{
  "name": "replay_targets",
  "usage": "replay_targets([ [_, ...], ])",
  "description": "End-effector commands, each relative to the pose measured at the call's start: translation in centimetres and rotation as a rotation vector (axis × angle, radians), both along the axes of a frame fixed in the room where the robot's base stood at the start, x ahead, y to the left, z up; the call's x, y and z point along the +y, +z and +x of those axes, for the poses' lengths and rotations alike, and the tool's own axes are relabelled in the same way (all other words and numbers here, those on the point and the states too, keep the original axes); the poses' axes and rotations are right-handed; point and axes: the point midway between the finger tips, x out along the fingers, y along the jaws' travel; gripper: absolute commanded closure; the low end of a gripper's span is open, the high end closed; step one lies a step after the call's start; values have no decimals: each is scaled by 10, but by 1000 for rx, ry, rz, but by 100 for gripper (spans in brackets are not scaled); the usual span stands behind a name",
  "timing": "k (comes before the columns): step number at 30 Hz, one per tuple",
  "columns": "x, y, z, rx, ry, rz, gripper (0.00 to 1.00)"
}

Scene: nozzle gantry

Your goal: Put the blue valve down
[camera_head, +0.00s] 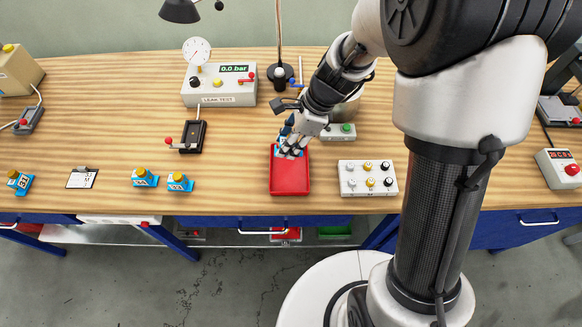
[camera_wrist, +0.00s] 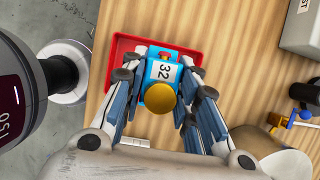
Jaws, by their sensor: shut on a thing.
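The blue valve (camera_wrist: 161,72) has a yellow knob, a small red part and a white label reading 32 in the wrist view. My gripper (camera_wrist: 162,80) is shut on it, with a finger on each side. In the head view my gripper (camera_head: 291,151) is over the far end of the red tray (camera_head: 290,182), and only a little blue of the valve shows. The tray's rim (camera_wrist: 113,64) shows around the valve in the wrist view. I cannot tell whether the valve touches the tray floor. The near part of the tray is empty.
More blue valves with yellow knobs (camera_head: 145,178) (camera_head: 180,182) (camera_head: 18,181) stand left on the bench. A knobbed white box (camera_head: 368,180) is right of the tray, a green-button box (camera_head: 339,131) behind right. A leak tester (camera_head: 218,86) and black fixture (camera_head: 188,137) stand behind left.

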Motion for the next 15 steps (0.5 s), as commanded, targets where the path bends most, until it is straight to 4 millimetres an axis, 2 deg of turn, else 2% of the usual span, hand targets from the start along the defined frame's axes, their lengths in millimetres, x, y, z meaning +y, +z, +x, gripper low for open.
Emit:
replay_targets([
  [1,0,-19,-1,4,0,0,100],
  [4,0,-39,-1,4,-1,0,100],
  [15,0,-73,-1,3,-1,0,100],
])
